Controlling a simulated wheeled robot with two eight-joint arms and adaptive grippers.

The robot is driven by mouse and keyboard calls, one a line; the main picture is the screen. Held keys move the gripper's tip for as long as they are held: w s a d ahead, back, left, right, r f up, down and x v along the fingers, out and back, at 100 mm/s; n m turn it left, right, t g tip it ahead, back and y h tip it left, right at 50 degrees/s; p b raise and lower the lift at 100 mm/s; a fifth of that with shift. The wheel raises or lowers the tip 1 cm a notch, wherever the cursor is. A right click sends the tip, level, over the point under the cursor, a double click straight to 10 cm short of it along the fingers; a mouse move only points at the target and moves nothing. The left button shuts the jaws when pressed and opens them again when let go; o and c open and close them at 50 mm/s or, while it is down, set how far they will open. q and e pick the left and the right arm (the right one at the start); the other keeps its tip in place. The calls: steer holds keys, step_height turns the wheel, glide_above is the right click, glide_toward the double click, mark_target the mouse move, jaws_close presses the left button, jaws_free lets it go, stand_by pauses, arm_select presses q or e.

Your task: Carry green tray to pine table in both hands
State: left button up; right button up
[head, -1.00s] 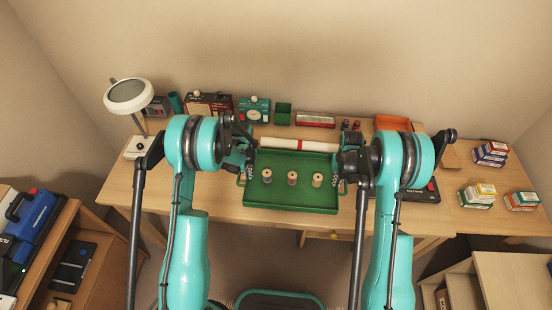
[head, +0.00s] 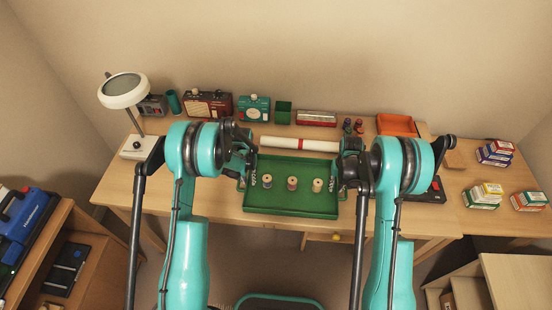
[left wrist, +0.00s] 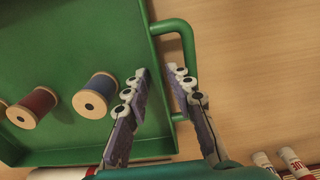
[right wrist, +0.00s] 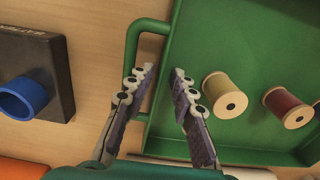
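The green tray (head: 290,211) lies over the front of the wooden desk (head: 222,197), with thread spools (head: 292,184) standing in it. My left gripper (head: 246,177) is at its left end. In the left wrist view my open left fingers (left wrist: 162,88) straddle the tray's end wall by the handle (left wrist: 186,45), one inside the tray. My right gripper (head: 342,176) is at the right end. In the right wrist view my open right fingers (right wrist: 160,88) straddle that end wall by the other handle (right wrist: 131,45). I cannot tell which surface is the pine table.
A white roll with a red band (head: 300,144) lies just behind the tray. A black box with a blue ring (right wrist: 22,97) sits right of the tray. A lamp (head: 124,92), radios (head: 207,104) and an orange tray (head: 397,125) line the back. Small boxes (head: 486,195) occupy the right.

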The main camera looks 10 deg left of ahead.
arm_select(q)
step_height(320, 180, up, 7)
steer(key=shift+r, duration=0.5)
arm_select(e)
steer(key=shift+r, duration=0.15)
step_height(320, 180, up, 12)
stand_by(0.3)
stand_by(0.4)
